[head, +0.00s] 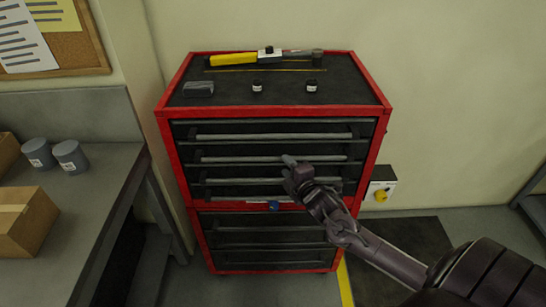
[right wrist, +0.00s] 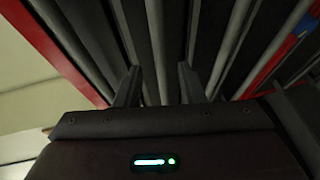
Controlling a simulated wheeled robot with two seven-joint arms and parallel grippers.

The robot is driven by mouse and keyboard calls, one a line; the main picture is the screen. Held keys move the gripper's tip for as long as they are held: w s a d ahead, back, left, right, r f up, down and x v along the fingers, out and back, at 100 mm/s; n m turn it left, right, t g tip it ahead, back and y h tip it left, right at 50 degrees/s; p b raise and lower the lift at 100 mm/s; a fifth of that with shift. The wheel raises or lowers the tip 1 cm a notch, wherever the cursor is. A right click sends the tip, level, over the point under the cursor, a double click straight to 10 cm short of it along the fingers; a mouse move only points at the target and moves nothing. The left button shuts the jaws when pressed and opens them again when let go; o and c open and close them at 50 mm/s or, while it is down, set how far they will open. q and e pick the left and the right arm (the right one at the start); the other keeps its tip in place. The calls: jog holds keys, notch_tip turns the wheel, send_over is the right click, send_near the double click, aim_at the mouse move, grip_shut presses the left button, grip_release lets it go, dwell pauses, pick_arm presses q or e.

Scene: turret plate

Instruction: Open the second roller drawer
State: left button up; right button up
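The red roller cabinet (head: 379,150) with dark drawers stands against the wall in the head view. The second drawer's long grey handle (head: 235,159) runs across its front, below the top drawer's handle (head: 250,136). The drawers look closed. My right gripper (head: 290,164) is at the second handle, right of its middle. In the right wrist view the right gripper's fingers (right wrist: 158,85) are apart, with a grey handle bar (right wrist: 156,45) running between them and small gaps at each side. Whether the fingertips reach past the bar is unclear. My left gripper is not in view.
A grey workbench (head: 95,175) with a cardboard box (head: 25,222) and grey cups (head: 70,156) is at left. A yellow-knobbed switch box (head: 381,188) is at right.

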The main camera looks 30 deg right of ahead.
aim_at(281, 160)
jog(key=p+x, duration=0.1)
jog(key=x, duration=0.5)
jog(key=shift+a, duration=0.1)
jog(key=shift+f, duration=0.1)
grip_shut()
